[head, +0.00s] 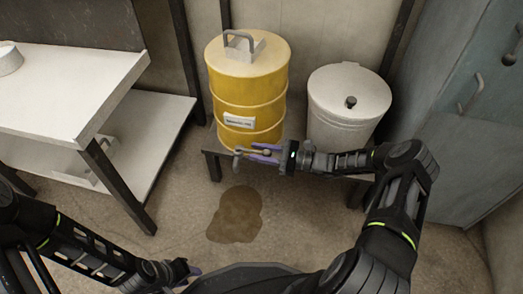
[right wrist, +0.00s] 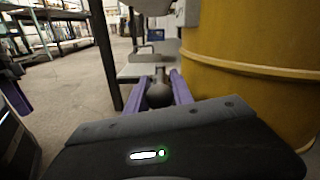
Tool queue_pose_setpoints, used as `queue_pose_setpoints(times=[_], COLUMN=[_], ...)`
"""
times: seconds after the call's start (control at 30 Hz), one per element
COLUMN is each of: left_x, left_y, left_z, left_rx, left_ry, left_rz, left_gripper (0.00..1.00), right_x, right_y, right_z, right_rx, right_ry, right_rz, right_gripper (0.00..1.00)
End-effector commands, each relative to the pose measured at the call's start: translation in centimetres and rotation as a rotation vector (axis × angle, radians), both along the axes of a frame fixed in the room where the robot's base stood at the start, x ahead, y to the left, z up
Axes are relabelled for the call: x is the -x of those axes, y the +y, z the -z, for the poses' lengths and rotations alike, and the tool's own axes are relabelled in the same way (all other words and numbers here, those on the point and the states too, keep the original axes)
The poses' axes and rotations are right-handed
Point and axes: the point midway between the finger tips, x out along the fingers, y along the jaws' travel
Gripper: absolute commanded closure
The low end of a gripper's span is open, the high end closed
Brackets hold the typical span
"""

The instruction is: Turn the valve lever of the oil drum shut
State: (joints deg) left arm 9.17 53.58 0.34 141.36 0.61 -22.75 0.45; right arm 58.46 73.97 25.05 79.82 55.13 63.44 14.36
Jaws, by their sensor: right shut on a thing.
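The yellow oil drum (head: 230,88) stands on a low dark-framed stand, with a white label on its front. Its valve (head: 238,160) sits low at the front, above the stand's edge. My right gripper (head: 262,152) reaches in from the right, its purple fingers shut on the valve lever. In the right wrist view the lever's round dark knob (right wrist: 160,94) is between the two fingers, beside the drum (right wrist: 250,85). The lever's exact angle is hard to tell. My left gripper (head: 190,272) is low at the bottom of the head view, away from the drum, mostly hidden.
A brown puddle (head: 236,214) lies on the floor before the stand (head: 212,153). A white lidded bin (head: 345,112) stands right of the drum. A white table (head: 75,75) with a lower shelf is at left, a grey-blue cabinet (head: 440,130) at right.

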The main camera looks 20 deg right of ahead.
Motion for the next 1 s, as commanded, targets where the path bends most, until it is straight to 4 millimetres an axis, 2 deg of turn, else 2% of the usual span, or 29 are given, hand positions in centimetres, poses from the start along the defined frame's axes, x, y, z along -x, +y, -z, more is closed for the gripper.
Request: queue_pose_setpoints(times=[0.4, 0.43, 0.5, 0.7, 1.0], left_x=[-0.02, -0.02, -0.01, -0.01, 0.01], left_y=[0.03, 0.03, 0.01, 0.02, 0.01], left_z=[0.06, 0.06, 0.06, 0.05, -0.06], left_rx=[0.0, 0.0, 0.0, 0.0, 0.0], left_ry=[-0.001, -0.001, 0.0, 0.0, 0.0], left_rz=[0.0, 0.0, 0.0, 0.0, 0.0], left_gripper=[0.64, 0.64, 0.64, 0.64, 0.64], right_x=[-0.14, -0.15, -0.15, -0.08, 0.08], right_y=[-0.09, -0.09, -0.08, 0.0, -0.15], right_z=[0.01, 0.01, 0.01, 0.02, -0.01], right_rx=[0.004, 0.004, 0.004, 0.003, 0.003], right_ry=[0.0, 0.0, -0.001, 0.0, 0.001], right_rz=[0.0, 0.0, 0.0, -0.003, -0.003], right_gripper=[1.0, 0.71, 0.65, 0.51, 0.51])
